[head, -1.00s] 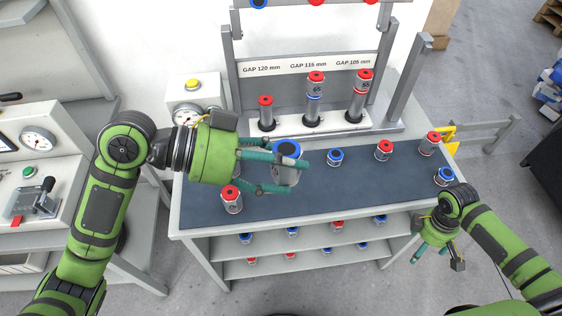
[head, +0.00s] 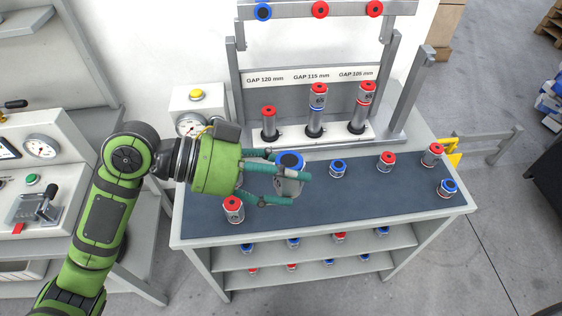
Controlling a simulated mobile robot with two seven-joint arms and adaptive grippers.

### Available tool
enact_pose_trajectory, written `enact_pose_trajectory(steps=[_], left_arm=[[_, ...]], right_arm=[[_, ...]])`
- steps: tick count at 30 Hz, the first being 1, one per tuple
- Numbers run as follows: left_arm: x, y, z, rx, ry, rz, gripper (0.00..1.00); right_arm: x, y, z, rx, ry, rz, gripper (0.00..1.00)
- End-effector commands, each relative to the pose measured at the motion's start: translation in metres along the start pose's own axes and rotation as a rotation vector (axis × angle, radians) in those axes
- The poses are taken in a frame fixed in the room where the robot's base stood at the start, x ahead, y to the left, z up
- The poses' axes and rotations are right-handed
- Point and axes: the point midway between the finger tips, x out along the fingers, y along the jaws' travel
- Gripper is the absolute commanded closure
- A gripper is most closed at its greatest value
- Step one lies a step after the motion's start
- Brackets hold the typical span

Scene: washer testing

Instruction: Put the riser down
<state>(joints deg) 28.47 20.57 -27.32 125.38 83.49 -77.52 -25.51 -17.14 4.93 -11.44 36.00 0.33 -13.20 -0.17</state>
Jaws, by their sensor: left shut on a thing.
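My left gripper (head: 272,178) is shut on a blue-topped metal riser (head: 290,162) and holds it upright over the left part of the dark mat (head: 350,203) on the bench. The fingers cover part of the riser's side, and I cannot tell whether its bottom touches the mat. A red-topped riser (head: 233,210) stands on the mat just below the gripper. A blue-topped riser (head: 338,168) stands to the right of the held one. My right gripper is not in view.
Red-topped risers (head: 386,162) (head: 431,155) and a blue-topped one (head: 446,188) stand on the mat's right side. Stacks fill the gap stations (head: 316,112) at the back. The front middle of the mat is clear. Lower shelves (head: 320,255) hold several more risers.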

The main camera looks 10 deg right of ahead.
Motion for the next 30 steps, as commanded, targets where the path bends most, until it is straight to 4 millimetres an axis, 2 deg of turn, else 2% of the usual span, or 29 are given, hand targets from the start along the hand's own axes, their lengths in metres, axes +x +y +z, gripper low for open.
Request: enact_pose_trajectory(steps=[5,8,11,15,21,27,30], left_arm=[[-0.002,-0.001,0.001,-0.002,0.002,-0.007,0.97],[-0.013,-0.007,0.009,-0.023,0.003,-0.053,0.97],[-0.035,-0.018,0.028,-0.064,0.006,-0.144,0.97],[-0.078,-0.031,0.065,-0.133,0.012,-0.304,0.97],[-0.134,-0.035,0.109,-0.209,0.025,-0.489,0.97],[-0.172,-0.032,0.132,-0.246,0.034,-0.595,0.97],[-0.182,-0.031,0.137,-0.256,0.038,-0.618,0.97]], right_arm=[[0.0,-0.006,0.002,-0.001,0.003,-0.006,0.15],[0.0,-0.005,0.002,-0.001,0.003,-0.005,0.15],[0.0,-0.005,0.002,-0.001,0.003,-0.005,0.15],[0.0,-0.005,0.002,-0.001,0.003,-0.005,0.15],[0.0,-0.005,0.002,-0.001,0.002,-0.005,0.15],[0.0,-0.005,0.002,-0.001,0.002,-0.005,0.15],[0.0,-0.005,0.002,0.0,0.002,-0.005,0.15]])
